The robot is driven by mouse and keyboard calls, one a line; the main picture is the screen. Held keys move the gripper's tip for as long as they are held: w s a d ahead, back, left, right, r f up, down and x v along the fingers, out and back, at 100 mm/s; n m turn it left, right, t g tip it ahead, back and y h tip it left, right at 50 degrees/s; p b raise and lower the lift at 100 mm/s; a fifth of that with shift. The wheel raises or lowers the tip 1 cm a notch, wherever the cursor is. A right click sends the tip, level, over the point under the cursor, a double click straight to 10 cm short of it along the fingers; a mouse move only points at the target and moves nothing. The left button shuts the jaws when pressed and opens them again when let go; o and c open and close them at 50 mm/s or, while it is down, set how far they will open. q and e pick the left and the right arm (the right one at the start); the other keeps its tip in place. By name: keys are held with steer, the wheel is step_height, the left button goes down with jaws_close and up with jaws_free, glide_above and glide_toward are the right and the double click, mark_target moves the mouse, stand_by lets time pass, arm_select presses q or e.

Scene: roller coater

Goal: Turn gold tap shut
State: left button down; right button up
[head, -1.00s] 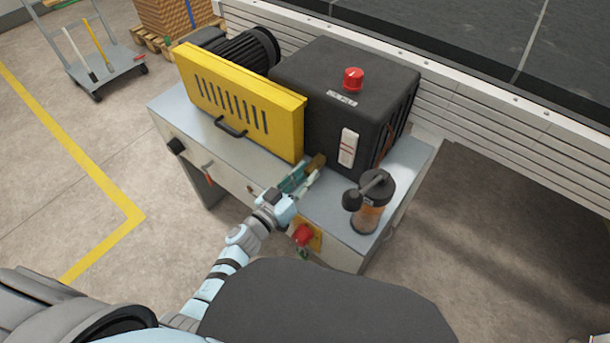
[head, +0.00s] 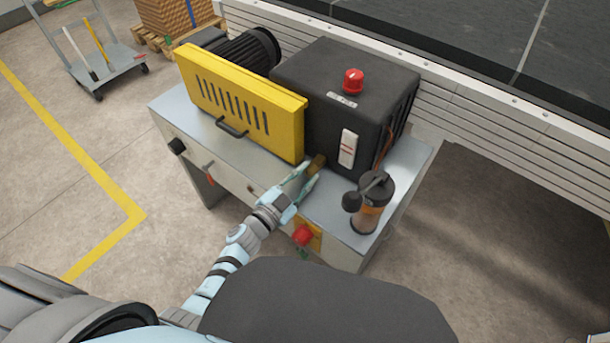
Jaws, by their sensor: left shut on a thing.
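The gold tap (head: 318,164) sits low at the front of the black box, near the right end of the yellow guard. It is small and partly hidden by my fingers, so I cannot tell its exact angle. My left gripper (head: 310,175) reaches in from the front left, over the grey bench top, with its light green fingers shut on the tap. My right gripper is not in view.
The black box (head: 340,95) with a red knob (head: 353,80) stands behind the tap. The yellow guard (head: 240,100) is to its left. A dark-topped bottle (head: 371,205) stands close on the right. A red button (head: 302,235) sticks out of the bench front below my wrist.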

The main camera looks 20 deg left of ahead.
arm_select(q)
steer(key=shift+m, duration=1)
steer(key=c, duration=1.7)
jaws_free()
steer(key=shift+o, duration=0.2)
steer(key=v, duration=1.2)
steer(key=shift+f, duration=0.1)
